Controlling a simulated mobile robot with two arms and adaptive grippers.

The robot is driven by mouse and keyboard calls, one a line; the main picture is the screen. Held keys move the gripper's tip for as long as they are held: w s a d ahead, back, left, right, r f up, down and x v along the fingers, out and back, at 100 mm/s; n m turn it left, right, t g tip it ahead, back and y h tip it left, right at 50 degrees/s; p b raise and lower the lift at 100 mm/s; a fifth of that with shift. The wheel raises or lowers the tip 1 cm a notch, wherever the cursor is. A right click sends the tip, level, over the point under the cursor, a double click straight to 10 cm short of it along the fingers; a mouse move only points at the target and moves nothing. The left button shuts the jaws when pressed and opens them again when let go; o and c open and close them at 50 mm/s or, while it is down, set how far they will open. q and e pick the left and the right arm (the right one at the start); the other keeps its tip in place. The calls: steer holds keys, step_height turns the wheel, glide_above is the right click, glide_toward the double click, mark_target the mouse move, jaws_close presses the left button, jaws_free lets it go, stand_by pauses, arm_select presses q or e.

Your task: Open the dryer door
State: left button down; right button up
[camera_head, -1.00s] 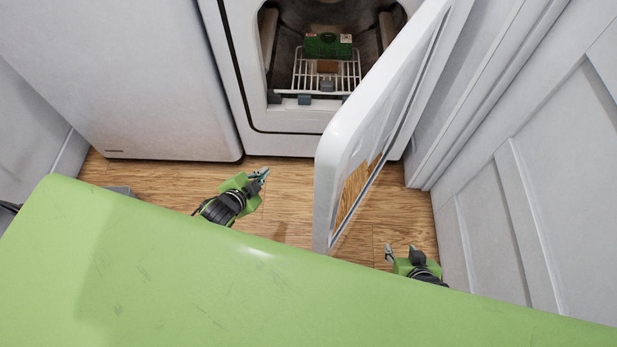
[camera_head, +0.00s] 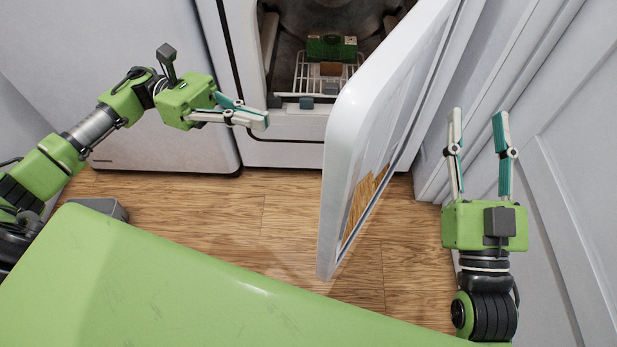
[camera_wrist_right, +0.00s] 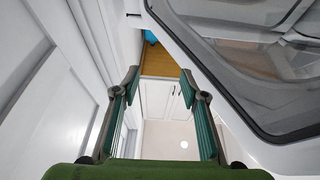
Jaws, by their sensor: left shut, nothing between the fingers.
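The white dryer door (camera_head: 345,140) stands swung well out from the dryer (camera_head: 300,152), leaving the round opening exposed. My left gripper (camera_head: 266,121) is shut and empty, left of the door and in front of the opening. My right gripper (camera_head: 478,116) is open and empty, to the right of the door, near the wall. In the right wrist view, the door (camera_wrist_right: 205,75) with its dark window fills the right side, and the open fingers (camera_wrist_right: 160,85) are beside it, apart from its window.
Inside the drum, a wire rack (camera_head: 312,78) holds a green box (camera_head: 331,48) and a small brown item (camera_head: 330,69). A second white appliance (camera_head: 150,130) stands to the left. White panelled walls (camera_head: 570,150) are close on the right.

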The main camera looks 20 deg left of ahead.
arm_select(q)
steer(key=s+d+m+g, duration=0.1)
steer(key=s+d, duration=0.2)
steer(key=d, duration=0.3)
steer(key=s+d+m+g+y+b, duration=0.1)
steer(key=s+d+m, duration=0.1)
steer(key=d, duration=0.4)
steer(key=shift+s, duration=0.85)
arm_select(e)
steer(key=s+r+t+y, duration=0.1)
steer(key=s+r+t, duration=0.2)
steer(key=r, duration=0.3)
steer(key=shift+s+d+r+t, duration=0.25)
steer(key=shift+s+r+t, duration=0.15)
steer(key=shift+s, duration=0.25)
arm_select(q)
steer(key=shift+f, duration=0.15)
